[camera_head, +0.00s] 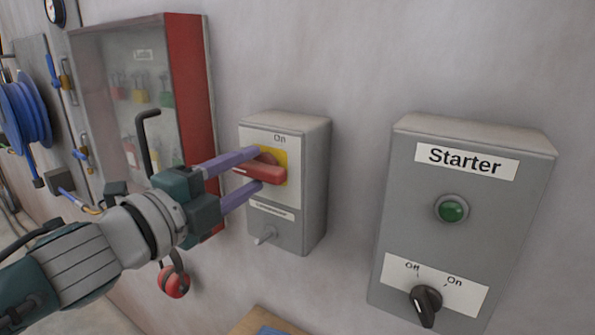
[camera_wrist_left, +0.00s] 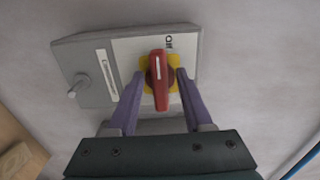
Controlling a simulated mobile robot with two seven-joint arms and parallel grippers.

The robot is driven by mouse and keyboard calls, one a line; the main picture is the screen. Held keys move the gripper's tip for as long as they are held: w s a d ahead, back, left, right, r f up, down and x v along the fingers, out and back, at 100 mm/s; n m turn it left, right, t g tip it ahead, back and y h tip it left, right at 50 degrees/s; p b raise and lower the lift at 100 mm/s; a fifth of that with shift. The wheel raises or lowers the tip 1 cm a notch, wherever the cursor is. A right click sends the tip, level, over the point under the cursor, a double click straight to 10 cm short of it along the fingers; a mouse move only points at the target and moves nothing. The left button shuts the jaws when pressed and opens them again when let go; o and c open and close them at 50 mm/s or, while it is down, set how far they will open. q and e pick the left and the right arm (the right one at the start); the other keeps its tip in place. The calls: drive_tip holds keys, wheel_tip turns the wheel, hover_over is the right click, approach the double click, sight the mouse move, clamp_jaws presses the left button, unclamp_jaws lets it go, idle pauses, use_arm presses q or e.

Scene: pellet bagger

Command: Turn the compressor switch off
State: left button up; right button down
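The compressor switch box (camera_head: 316,160) is a grey box on the wall, with a red handle (camera_head: 262,174) on a yellow plate. The handle lies roughly level in the head view, and an "On" label is above it. In the left wrist view the red handle (camera_wrist_left: 158,92) stands between my fingers. My left gripper (camera_head: 257,170) is open, with one purple finger above the handle and one below. In the wrist view small gaps show between the fingers of my left gripper (camera_wrist_left: 159,82) and the handle. My right gripper is not in view.
A grey Starter box (camera_head: 405,200) with a green button (camera_head: 451,209) and a black knob (camera_head: 426,304) is to the right. A red-sided lock cabinet (camera_head: 188,85) is at the left, near my left arm. Red earmuffs (camera_head: 174,281) hang below. Wall between boxes is clear.

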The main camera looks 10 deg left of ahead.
use_arm(q)
drive_tip(key=shift+s+a, duration=0.2)
drive_tip(key=shift+s, duration=0.25)
drive_tip(key=b+v, duration=0.2)
drive_tip(key=v, duration=0.7)
drive_tip(key=shift+r, duration=0.1)
